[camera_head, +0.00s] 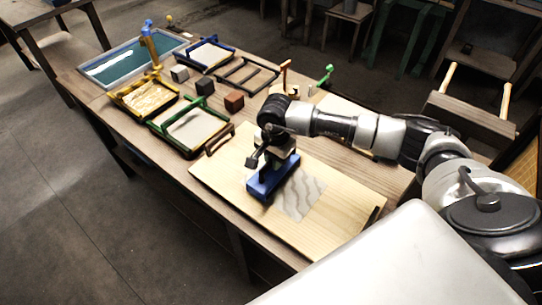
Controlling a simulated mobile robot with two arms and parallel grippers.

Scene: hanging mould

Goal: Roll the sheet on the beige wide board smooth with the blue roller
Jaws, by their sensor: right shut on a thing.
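The beige wide board (235,172) lies on the near part of the wooden table. A pale grey, wavy-looking sheet (303,196) lies on it, right of its middle. The blue roller (268,184) is at the sheet's left edge, low over the board; I cannot tell if it presses on the sheet. My right gripper (272,160) is above the roller and shut on it, and the arm comes in from the right. The gripper and roller hide part of the board and perhaps the sheet's left part. My left gripper is not in view.
Left of the board are a green-framed mould (161,122), a yellow-framed mould (126,94) and several small blocks, including a brown one (234,101). A teal-filled vat (117,69) is at the far left. Another pale board lies behind my right arm. The board's front is clear.

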